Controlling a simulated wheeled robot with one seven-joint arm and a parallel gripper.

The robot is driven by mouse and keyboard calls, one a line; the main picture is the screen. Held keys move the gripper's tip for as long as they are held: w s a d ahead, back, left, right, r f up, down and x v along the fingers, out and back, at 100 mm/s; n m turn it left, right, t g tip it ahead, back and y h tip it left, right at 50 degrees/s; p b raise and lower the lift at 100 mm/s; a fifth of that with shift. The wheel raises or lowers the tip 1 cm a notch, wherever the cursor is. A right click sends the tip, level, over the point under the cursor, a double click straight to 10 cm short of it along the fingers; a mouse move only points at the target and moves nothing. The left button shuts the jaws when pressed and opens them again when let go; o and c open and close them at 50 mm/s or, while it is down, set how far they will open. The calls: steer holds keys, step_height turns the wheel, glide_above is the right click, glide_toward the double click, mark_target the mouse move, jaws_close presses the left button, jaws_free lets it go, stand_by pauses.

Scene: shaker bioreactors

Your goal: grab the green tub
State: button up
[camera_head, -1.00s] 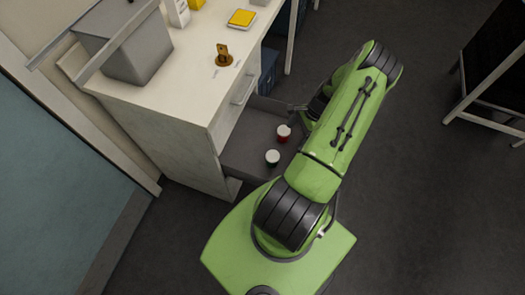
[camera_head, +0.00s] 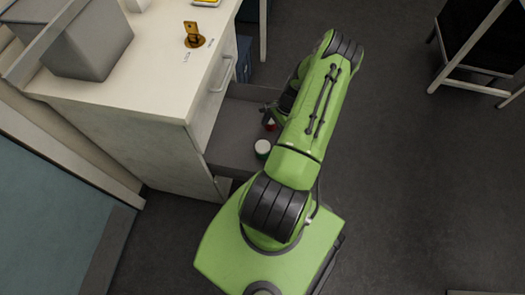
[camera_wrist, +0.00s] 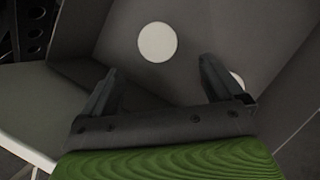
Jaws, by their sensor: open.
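A tub with a white lid (camera_head: 262,149) stands in the open drawer in the head view. Its side looks dark, possibly green, but is too small to be sure. A red tub (camera_head: 269,126) stands just behind it, partly hidden by my arm. In the wrist view one round white lid (camera_wrist: 157,42) shows fully, beyond the fingertips and roughly between them. A second white lid (camera_wrist: 237,79) is mostly hidden behind the right finger. I cannot tell there which lid belongs to which tub. My gripper (camera_wrist: 158,82) is open and empty, over the drawer.
The grey drawer (camera_head: 232,140) is pulled out of the white cabinet (camera_head: 150,135), and its walls surround the tubs. The counter above holds a grey bin (camera_head: 88,45) and a small orange-brown item (camera_head: 194,38). The floor at right is clear up to a dark-topped stand (camera_head: 480,45).

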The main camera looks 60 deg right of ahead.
mark_target(264, 145)
steer(key=b+x, duration=0.2)
steer(key=x, duration=0.6)
steer(key=b+x, duration=0.2)
steer(key=x, duration=0.3)
steer(key=shift+s+a+f+b, duration=0.1)
steer(key=shift+a+f+b, duration=0.05)
steer(key=shift+f+b, duration=0.2)
steer(key=shift+r, duration=0.2)
steer(key=c, duration=1.1)
